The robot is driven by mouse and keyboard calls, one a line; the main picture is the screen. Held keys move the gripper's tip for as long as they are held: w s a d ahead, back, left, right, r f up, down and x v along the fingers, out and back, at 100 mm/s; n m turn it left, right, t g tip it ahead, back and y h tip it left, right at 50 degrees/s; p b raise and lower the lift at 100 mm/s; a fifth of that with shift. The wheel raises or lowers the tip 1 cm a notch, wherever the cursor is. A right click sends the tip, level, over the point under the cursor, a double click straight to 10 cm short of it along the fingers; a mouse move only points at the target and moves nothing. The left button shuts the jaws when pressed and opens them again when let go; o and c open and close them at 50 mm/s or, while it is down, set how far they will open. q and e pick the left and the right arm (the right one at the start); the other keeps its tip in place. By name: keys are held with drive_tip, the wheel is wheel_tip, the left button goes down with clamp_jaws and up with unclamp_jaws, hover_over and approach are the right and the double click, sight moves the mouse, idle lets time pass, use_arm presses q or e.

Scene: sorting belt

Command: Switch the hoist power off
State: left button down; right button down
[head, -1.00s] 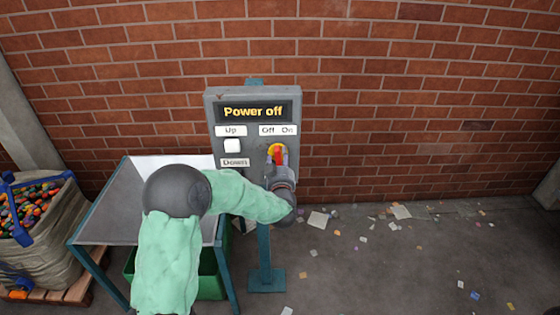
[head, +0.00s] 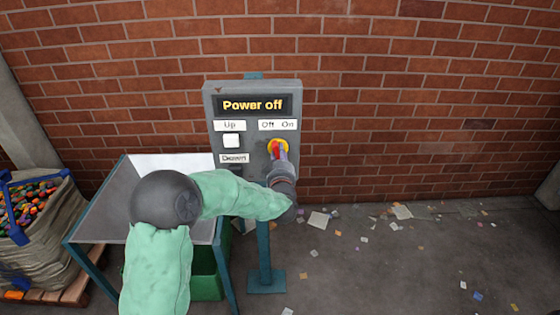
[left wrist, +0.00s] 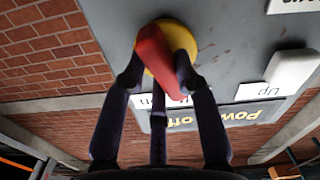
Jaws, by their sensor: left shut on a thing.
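The grey control box (head: 250,150) stands on a blue-green post in front of the brick wall. Its display (head: 252,105) reads "Power off". The rotary switch (head: 272,145) is a yellow disc with a red handle, below the "Off On" label (head: 278,125). My left gripper (head: 280,153) is at the switch, shut on the red handle. In the left wrist view the handle (left wrist: 158,62) lies between my dark fingers, in front of the yellow disc (left wrist: 178,32). In the head view the fingers partly hide the handle. My right gripper is not in view.
A metal chute (head: 115,195) on a blue frame and a green bin (head: 207,275) stand below left. A filled sack (head: 50,235) is far left. Paper scraps litter the right floor.

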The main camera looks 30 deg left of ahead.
use_arm(q)
drive_tip(key=shift+n+b, duration=1.95)
drive_tip(key=shift+n, duration=0.15)
drive_tip(key=shift+r, duration=0.1)
drive_tip(key=c, duration=0.9)
unclamp_jaws()
drive_tip(key=shift+c, duration=0.2)
drive_tip(key=v, duration=1.2)
drive_tip(key=shift+a, duration=0.1)
